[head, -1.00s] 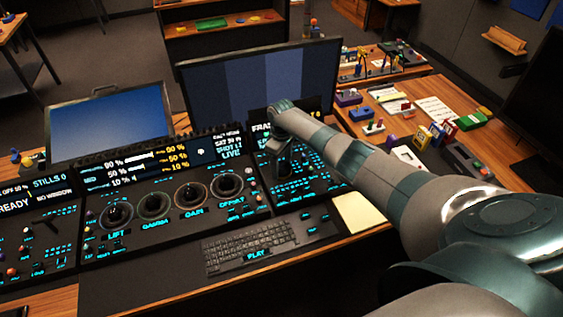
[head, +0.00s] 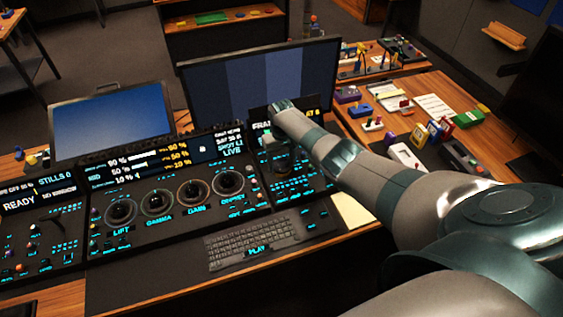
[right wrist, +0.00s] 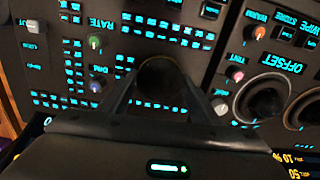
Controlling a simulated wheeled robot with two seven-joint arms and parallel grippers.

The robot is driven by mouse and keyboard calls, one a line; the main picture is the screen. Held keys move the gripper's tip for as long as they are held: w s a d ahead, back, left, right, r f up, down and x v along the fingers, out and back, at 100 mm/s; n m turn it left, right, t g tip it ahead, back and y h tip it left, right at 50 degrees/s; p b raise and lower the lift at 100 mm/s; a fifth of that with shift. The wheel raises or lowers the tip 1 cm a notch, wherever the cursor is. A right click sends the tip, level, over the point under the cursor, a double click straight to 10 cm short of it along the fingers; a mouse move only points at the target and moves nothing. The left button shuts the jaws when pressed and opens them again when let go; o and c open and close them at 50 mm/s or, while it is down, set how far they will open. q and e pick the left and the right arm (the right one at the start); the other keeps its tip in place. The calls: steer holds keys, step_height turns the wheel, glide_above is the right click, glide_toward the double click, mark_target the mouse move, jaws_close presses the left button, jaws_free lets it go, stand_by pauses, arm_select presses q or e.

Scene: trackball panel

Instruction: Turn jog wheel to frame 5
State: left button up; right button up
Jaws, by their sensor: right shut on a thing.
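The jog wheel (right wrist: 162,75) is a dark round knob on the right-hand section of the console. In the right wrist view it sits between the two dark fingers of my right gripper (right wrist: 160,92), which is shut on it. In the head view my right gripper (head: 281,150) is low over that section, and the wheel is hidden behind it. The frame readout (head: 261,125) starts with "FRA" above the gripper; my arm covers its middle, and a yellow digit at its right end looks like a 6. My left gripper is out of view.
Several trackballs in rings, such as the offset one (head: 229,182), lie left of my gripper. A keyboard (head: 250,243) is in front. A large monitor (head: 262,80) stands close behind my arm. A side table (head: 440,90) at right holds loose parts.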

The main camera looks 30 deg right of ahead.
mark_target(281, 165)
steer(key=shift+w+r, duration=0.1)
steer(key=o, duration=1)
steer(key=shift+o, duration=0.2)
steer(key=shift+r, duration=0.1)
steer(key=shift+r, duration=0.55)
step_height(281, 165, up, 16)
steer(key=b, duration=0.3)
